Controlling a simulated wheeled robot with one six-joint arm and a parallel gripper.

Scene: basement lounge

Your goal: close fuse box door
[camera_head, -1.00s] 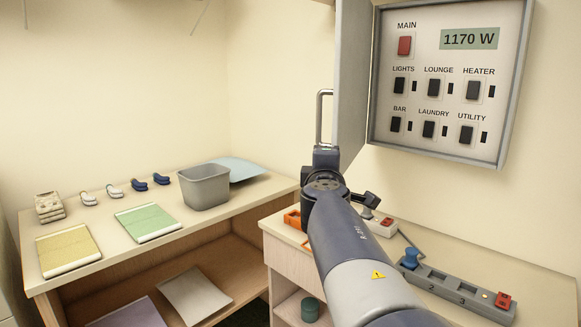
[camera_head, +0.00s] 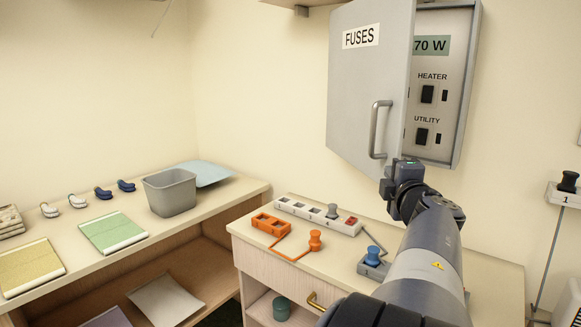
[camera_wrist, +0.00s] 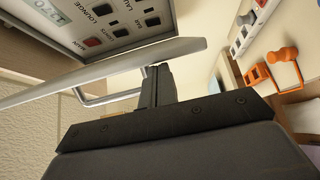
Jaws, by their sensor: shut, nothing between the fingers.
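The grey fuse box (camera_head: 468,95) hangs on the wall, with its switch panel partly showing. Its door (camera_head: 350,105), labelled FUSES, is hinged on the left and stands partly open, covering the left part of the panel. The door's bar handle (camera_head: 375,130) is near its free edge. My gripper (camera_head: 402,175) is shut and empty at the door's lower free corner. In the wrist view, its fingertips (camera_wrist: 157,73) are beside the door's edge (camera_wrist: 120,62) and the handle (camera_wrist: 105,98). I cannot tell whether they touch the door.
Below is a counter with a white switch strip (camera_head: 318,215), an orange tool-like piece (camera_head: 270,225) and a blue-knobbed block (camera_head: 373,262). To the left, a shelf holds a grey bin (camera_head: 171,192) and folders. A wall switch (camera_head: 566,194) is at far right.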

